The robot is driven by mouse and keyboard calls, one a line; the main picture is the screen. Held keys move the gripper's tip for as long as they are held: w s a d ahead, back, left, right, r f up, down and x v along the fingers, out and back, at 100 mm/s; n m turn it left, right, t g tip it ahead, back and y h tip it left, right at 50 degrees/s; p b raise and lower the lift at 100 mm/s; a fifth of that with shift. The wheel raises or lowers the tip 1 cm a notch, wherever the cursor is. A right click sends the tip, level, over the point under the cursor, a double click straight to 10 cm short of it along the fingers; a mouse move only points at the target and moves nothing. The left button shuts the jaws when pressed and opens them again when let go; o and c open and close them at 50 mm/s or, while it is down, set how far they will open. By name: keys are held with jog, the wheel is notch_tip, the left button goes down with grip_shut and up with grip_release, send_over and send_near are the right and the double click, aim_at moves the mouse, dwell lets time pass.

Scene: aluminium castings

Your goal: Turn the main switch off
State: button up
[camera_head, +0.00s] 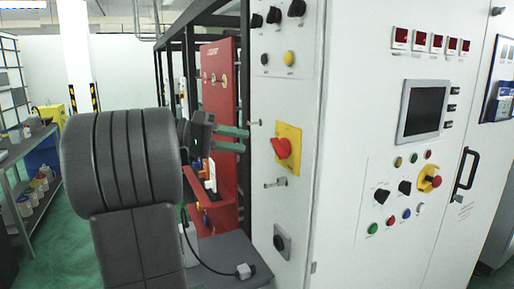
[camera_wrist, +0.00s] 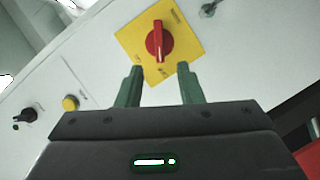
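The main switch is a red rotary knob (camera_head: 281,147) on a yellow plate (camera_head: 291,137), on the narrow side of a white cabinet. In the wrist view the red knob (camera_wrist: 159,41) stands on its yellow plate (camera_wrist: 183,30), straight beyond my fingers. Labels on the plate are too small to read. My gripper (camera_head: 247,139) is left of the knob in the head view, its green fingers pointing at the panel. In the wrist view my gripper (camera_wrist: 159,78) is open, with nothing between the fingers. The knob lies beyond the fingertips, apart from them.
A red panel (camera_head: 219,110) and black frame stand behind my arm. A metal latch (camera_head: 275,183) and a black rotary knob (camera_head: 280,242) sit below the switch. A yellow button (camera_head: 289,58) is above.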

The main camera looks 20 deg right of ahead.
aim_at(273, 146)
jog(key=v, duration=0.6)
jog(key=shift+d, duration=0.2)
jog(key=p+x, duration=0.1)
jog(key=x, duration=1.2)
jog(key=shift+s+d+p, duration=0.2)
jog(key=shift+d+p, duration=0.1)
